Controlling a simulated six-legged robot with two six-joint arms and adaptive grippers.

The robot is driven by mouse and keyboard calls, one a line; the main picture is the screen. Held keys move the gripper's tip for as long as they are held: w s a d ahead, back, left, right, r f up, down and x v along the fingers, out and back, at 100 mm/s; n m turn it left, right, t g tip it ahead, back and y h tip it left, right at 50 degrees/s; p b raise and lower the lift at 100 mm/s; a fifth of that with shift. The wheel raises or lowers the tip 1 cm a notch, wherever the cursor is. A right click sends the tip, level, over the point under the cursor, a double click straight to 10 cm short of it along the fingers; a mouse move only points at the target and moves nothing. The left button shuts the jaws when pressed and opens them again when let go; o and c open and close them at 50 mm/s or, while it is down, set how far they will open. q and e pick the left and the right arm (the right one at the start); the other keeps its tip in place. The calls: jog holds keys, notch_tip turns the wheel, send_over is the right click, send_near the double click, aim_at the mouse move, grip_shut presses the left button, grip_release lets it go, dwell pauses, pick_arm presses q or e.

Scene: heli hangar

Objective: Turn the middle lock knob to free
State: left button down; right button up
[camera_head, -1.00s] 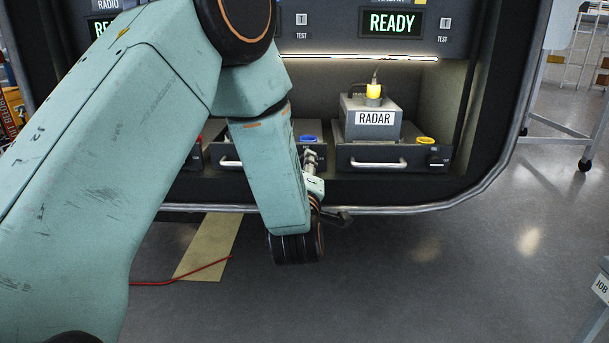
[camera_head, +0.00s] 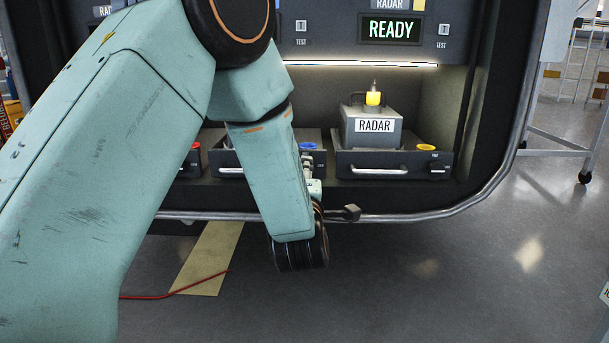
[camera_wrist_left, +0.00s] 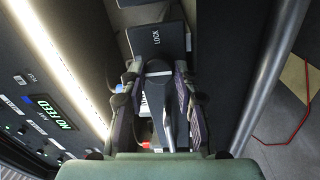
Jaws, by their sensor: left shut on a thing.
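The middle tray (camera_head: 229,171) sits low in the console bay, partly behind my left arm, with a blue connector (camera_head: 307,147) on top. Its dark lock knob (camera_wrist_left: 158,68) shows in the left wrist view, below a block lettered LOCK (camera_wrist_left: 157,38). My left gripper (camera_wrist_left: 158,82) has its fingers on both sides of the knob and is shut on it. In the head view the left gripper (camera_head: 314,165) is small and mostly hidden by my arm link at the tray's front right. The knob is hidden there. My right gripper is not in view.
The right tray (camera_head: 390,160) holds a box labelled RADAR (camera_head: 373,126) with a yellow top. A metal rail (camera_head: 420,216) runs along the console's lower edge. A red cable (camera_head: 170,296) lies on the floor.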

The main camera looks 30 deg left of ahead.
pick_arm(q)
jog(key=shift+r, duration=0.1)
jog(key=c, duration=1)
grip_release()
